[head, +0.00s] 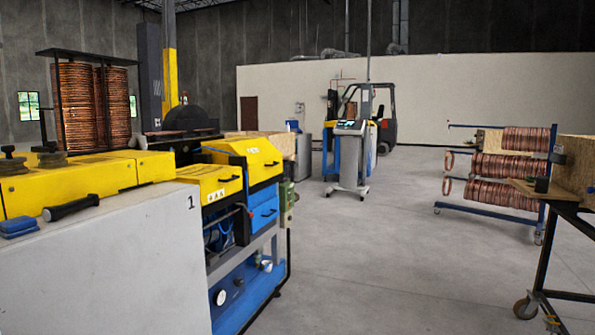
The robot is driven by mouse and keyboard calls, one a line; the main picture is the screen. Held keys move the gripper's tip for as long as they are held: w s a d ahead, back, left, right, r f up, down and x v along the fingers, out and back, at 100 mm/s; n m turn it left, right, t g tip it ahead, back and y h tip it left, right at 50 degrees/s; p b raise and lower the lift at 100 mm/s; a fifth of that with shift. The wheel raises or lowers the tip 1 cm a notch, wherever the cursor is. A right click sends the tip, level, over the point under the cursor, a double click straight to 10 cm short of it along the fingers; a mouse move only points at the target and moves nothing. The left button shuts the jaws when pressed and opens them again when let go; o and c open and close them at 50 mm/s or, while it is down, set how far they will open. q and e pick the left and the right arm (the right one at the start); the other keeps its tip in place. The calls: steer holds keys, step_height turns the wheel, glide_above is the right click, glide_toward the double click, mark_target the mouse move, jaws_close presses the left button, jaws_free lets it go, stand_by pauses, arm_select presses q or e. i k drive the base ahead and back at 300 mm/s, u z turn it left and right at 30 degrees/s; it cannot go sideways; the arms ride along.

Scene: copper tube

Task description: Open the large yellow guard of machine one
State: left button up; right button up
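Machine one (150,265) stands at the left, with a grey cabinet marked "1" in front. Several yellow covers sit on its top. The largest-looking upright one is a yellow guard (262,152) at the right end, with a dark handle on its face; it looks closed. A lower yellow cover (212,181) with a dark handle and warning labels is just left of it and also looks closed. A long low yellow cover (65,187) runs along the left. I cannot tell which one is the large guard. Neither of my grippers is in view.
A black-handled tool (71,208) and blue pads (18,227) lie on the grey cabinet. A control console (350,160) stands farther back. A wheeled rack of copper coils (505,168) and a workbench (560,200) are at right. The middle floor is clear.

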mark_target(264, 162)
steer(key=z, duration=0.45)
steer(key=i, duration=2.15)
steer(key=u, duration=0.5)
steer(key=i, duration=2)
steer(key=u, duration=0.75)
